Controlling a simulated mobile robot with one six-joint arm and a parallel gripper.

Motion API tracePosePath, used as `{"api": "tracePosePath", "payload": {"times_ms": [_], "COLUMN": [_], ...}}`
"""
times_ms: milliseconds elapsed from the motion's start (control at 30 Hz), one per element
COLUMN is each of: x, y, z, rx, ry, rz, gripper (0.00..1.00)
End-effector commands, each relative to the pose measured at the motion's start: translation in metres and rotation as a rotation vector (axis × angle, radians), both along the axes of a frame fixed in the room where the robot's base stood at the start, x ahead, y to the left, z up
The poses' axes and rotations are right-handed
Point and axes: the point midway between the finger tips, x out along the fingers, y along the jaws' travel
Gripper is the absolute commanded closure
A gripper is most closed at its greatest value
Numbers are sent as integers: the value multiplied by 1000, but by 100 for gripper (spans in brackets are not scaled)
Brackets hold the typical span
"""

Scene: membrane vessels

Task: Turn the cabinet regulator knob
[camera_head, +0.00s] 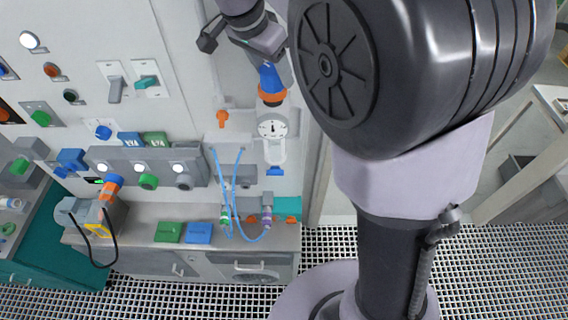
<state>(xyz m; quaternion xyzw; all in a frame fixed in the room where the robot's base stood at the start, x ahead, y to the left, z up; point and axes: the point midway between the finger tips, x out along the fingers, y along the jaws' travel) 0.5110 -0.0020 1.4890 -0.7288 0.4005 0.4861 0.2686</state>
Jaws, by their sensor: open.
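A white round gauge (272,127) is on the grey cabinet front at the centre. A pale regulator body hangs under it, with a blue knob (275,171) at its lower end. My gripper (270,68) is above the gauge in the picture, pointing down, apart from the blue knob. A blue part with an orange ring shows at its end; I cannot tell whether this is part of the gripper or a thing behind it. The gripper is open; its fingertips are hard to make out. My large dark arm link hides the area right of the gauge.
A small orange valve handle (222,118) sits left of the gauge. Blue tubes (235,195) loop below it. Several switches and buttons fill the panel (90,60) at left. Green and blue boxes (168,232) lie on the lower ledge. The grated floor (190,302) is clear in front.

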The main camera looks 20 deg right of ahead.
Motion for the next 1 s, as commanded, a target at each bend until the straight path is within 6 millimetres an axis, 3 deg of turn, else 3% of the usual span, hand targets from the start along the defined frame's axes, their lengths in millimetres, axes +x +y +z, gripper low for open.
{"api": "tracePosePath", "payload": {"times_ms": [300,500,1000], "x": [-1,0,-53], "y": [-2,-2,-4], "z": [4,4,131], "rx": [1,0,-4], "ry": [-2,-2,-5], "rz": [708,1064,1084], "gripper": [31,31,31]}}
